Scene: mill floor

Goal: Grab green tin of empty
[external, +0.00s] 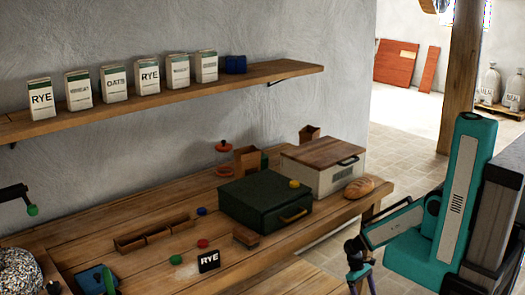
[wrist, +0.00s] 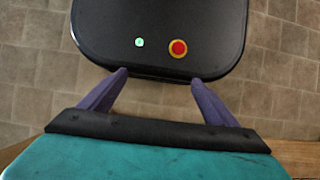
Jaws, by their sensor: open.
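A dark green box-shaped tin (external: 250,190) with a brass-coloured front handle sits on the wooden workbench, its lid shut. Its inside is hidden, and I cannot read any label saying "empty" on it. A small dark green thing (external: 264,159) is partly hidden behind a brown box; I cannot tell what it is. My gripper (external: 361,284) is low at the bottom right, off the bench's right end and apart from both. In the wrist view my gripper (wrist: 160,77) has its purple fingers spread with nothing between them.
A cream bin with wooden lid (external: 318,179) and a bread loaf (external: 359,188) stand right of the tin. A yellow piece (external: 294,184) rests on the tin. A black RYE sign (external: 208,261) and small coloured lids lie in front. The shelf (external: 270,74) holds several labelled packets.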

